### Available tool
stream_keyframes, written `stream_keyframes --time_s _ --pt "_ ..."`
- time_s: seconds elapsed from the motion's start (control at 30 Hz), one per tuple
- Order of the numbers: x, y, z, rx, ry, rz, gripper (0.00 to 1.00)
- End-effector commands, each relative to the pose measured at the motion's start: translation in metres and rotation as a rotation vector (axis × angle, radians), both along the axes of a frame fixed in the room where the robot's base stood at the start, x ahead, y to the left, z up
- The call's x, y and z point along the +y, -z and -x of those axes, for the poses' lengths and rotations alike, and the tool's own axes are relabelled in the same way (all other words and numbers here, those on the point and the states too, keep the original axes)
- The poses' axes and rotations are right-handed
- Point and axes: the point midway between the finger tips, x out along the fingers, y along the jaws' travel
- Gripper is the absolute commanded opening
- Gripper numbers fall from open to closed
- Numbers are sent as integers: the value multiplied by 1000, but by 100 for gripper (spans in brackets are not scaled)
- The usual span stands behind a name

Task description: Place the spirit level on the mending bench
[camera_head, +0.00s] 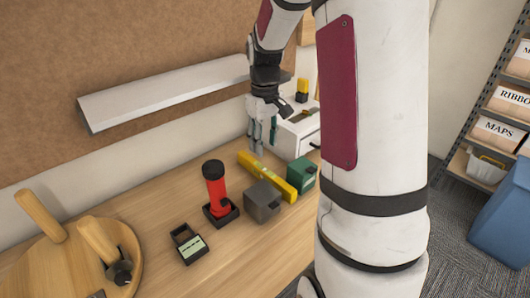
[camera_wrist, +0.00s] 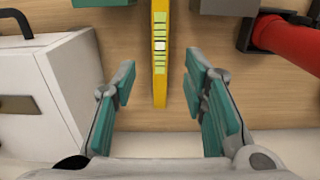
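The yellow spirit level (camera_head: 268,176) lies flat on the light wooden bench top (camera_head: 163,214), between a grey block and a green box. In the wrist view the level (camera_wrist: 160,50) runs away from me, its near end between the lines of my two fingers. My gripper (camera_head: 262,147) is open and empty, pointing down just behind the level's far-left end. In the wrist view my gripper (camera_wrist: 160,92) shows teal finger pads wide apart, one on each side of the level, touching nothing.
A red torch (camera_head: 214,185) stands in a black holder. The grey block (camera_head: 262,201) and green box (camera_head: 301,174) flank the level. A white drawer unit (camera_head: 298,136) stands close to my gripper. A small black tray (camera_head: 188,244) and a round wooden stand (camera_head: 65,266) are at left.

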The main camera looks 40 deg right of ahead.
Motion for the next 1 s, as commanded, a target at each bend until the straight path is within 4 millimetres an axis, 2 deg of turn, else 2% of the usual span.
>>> stream_keyframes --time_s 0.17,0.27,0.37,0.5,0.7,0.9,1.0 --pt "9 -17 3 -10 -1 7 40" --pt "30 -38 13 -31 -2 20 40" --pt "58 -65 31 -63 0 36 40" --pt "99 -96 66 -112 7 48 40" --pt "147 -121 124 -186 17 48 40" --pt "180 -126 181 -256 27 25 40" --pt "189 -123 202 -282 31 12 40"
